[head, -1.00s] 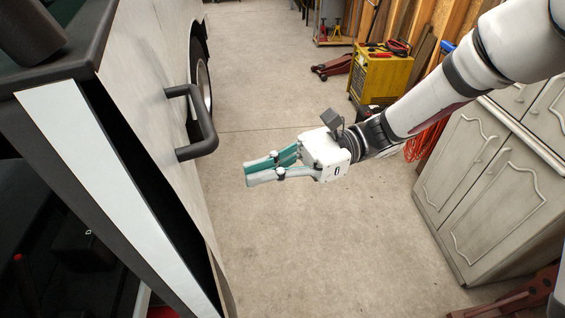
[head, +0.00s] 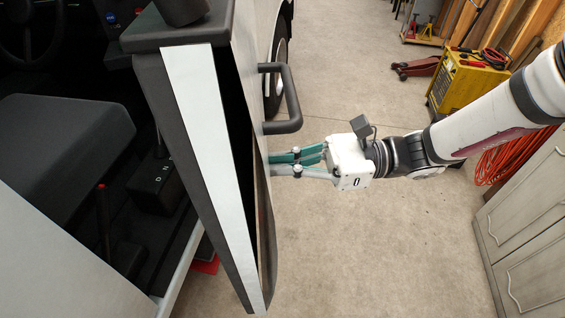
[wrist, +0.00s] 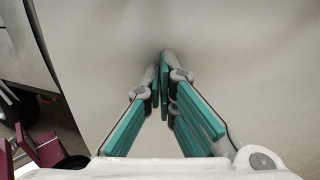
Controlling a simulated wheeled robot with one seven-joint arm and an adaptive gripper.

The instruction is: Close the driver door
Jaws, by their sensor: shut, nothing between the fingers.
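The driver door (head: 212,140) stands open in the head view, seen along its edge, with a white strip down that edge. Its dark handle (head: 292,98) sticks out from the outer face. My gripper (head: 272,163) is shut and empty, just below the handle, with its fingertips at the door's outer face. In the wrist view the shut fingers (wrist: 163,62) point straight at the pale door panel (wrist: 230,50). They look to be touching it or very close; I cannot tell which.
Inside the cab are a dark seat (head: 60,140) and a gear selector (head: 155,180). A pale cabinet (head: 525,230) stands at the right. A yellow machine (head: 465,85) and a red floor jack (head: 415,67) are farther back. The concrete floor between is clear.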

